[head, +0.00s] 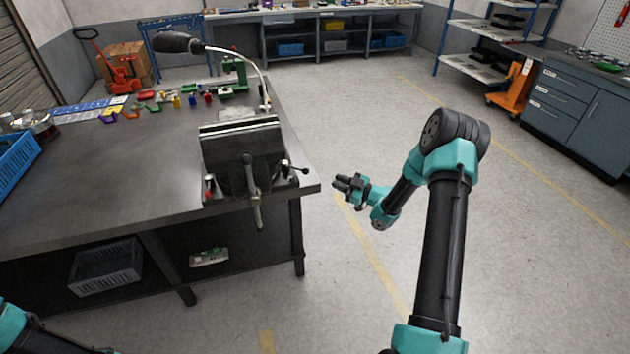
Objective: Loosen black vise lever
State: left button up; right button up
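A dark grey bench vise (243,150) stands at the right front corner of the workbench, with its jaws upward. A small black lever with a ball end (304,171) sticks out from the vise's right side. A long grey handle (256,205) hangs down at the vise's front. My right gripper (339,184) is in the air to the right of the bench corner, fingers pointing left toward the vise. It looks open and empty, apart from the lever. My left arm (15,325) shows only at the bottom left corner; its gripper is out of view.
The dark workbench (110,185) has small coloured parts along its back and a blue crate (15,160) at its left. A bent lamp (180,42) arches behind the vise.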

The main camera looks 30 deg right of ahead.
jog(key=a+t, duration=0.1)
jog(key=w+a+h, duration=0.1)
jog(key=a, duration=0.1)
jog(key=a+n+t+h, duration=0.1)
jog(key=shift+w+a+f+t, duration=0.1)
jog(key=shift+w+a+t, duration=0.15)
jog(key=shift+t, duration=0.05)
grip_shut()
jog(key=s+a+f+n+h, duration=0.2)
jog(key=s+a+n+h, duration=0.3)
jog(key=a+h, duration=0.4)
jog(key=shift+a+f+n+h, duration=0.3)
jog(key=shift+n+h, duration=0.5)
jog(key=shift+h, duration=0.3)
jog(key=shift+s, duration=0.1)
